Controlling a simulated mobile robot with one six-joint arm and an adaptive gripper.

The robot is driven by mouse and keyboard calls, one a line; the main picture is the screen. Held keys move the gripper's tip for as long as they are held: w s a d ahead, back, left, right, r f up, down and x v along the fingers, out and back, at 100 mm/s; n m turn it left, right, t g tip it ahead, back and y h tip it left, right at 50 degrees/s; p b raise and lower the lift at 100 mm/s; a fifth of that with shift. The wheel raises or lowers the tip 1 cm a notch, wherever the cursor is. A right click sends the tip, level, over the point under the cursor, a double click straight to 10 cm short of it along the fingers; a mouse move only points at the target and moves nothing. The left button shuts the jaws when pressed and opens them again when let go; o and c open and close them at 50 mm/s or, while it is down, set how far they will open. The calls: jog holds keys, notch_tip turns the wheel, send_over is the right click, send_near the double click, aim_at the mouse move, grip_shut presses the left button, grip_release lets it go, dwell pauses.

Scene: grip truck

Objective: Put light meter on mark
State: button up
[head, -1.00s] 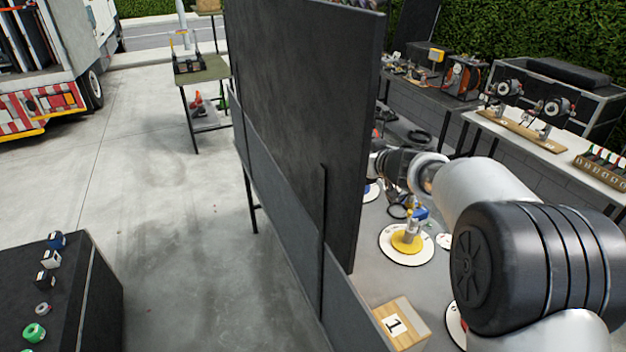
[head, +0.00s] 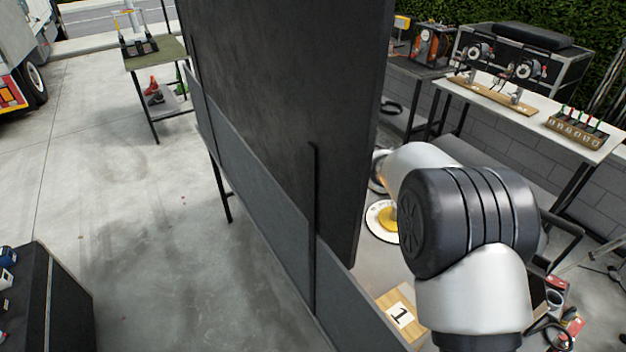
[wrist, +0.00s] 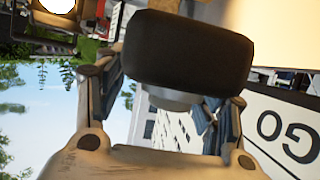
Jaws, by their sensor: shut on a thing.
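In the wrist view my gripper (wrist: 172,95) is shut on a dark, rounded block with a grey round part on its underside, which I take to be the light meter (wrist: 190,52). It fills the space between the fingers. Its far side is hidden. In the head view my gripper and the held thing are hidden behind my own arm. A white round disc with a yellow centre (head: 374,228) lies on the grey surface behind the dark panel, partly covered by my arm. I cannot tell whether it is the mark.
A tall dark panel (head: 285,110) stands just left of my arm. A wooden block with a "1" card (head: 392,297) sits near its foot. A white bench (head: 530,128) with racks stands at right. A dark case (head: 45,315) is at lower left. Open concrete lies left of the panel.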

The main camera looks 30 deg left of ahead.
jog(key=shift+f+b, duration=0.9)
jog(key=shift+f, duration=2.6)
jog(key=shift+f, duration=0.1)
jog(key=o, duration=1.4)
jog(key=shift+f, duration=0.15)
